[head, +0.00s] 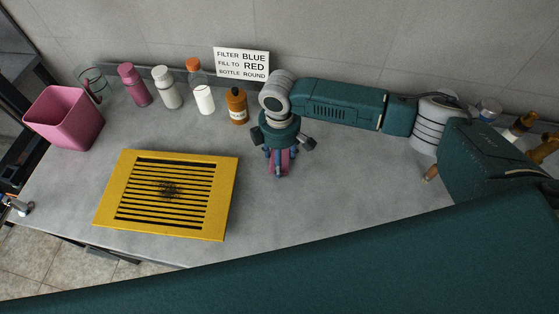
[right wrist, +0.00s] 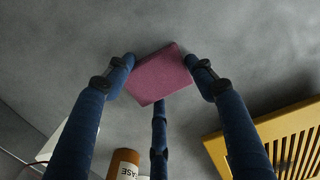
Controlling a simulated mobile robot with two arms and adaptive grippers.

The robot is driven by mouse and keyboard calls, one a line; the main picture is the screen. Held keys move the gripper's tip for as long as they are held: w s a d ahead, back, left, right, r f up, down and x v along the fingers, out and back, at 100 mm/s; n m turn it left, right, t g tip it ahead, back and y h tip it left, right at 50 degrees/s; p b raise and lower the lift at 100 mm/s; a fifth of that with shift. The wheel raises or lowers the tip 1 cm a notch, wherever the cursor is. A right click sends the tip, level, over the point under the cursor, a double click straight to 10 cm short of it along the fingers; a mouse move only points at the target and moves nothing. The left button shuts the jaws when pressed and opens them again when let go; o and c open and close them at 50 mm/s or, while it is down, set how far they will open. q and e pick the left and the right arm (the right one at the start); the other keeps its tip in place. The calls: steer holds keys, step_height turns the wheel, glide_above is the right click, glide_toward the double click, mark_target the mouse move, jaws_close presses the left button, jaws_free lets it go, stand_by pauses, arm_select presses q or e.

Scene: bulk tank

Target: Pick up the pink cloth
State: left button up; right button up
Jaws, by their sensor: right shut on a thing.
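The pink cloth (right wrist: 160,76) shows in the right wrist view as a small folded block between the blue fingers of my right gripper (right wrist: 160,75). Two fingertips are at its sides and one is at its near edge. In the head view my right gripper (head: 280,168) points down at the grey counter, with a little of the pink cloth (head: 285,158) showing between the fingers. It is shut on the cloth. I cannot tell whether the cloth touches the counter. My left gripper is not in view.
A yellow slatted grate (head: 226,205) with a dark smudge lies left of the gripper. A pink bin (head: 62,115) stands at the far left. Several bottles, including an amber one (head: 237,108), stand along the wall below a sign (head: 242,63).

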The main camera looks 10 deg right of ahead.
step_height(320, 180, up, 20)
steer(key=b, duration=0.2)
steer(key=shift+b, duration=0.4)
steer(key=shift+o, duration=0.5)
steer(key=shift+c, duration=0.6)
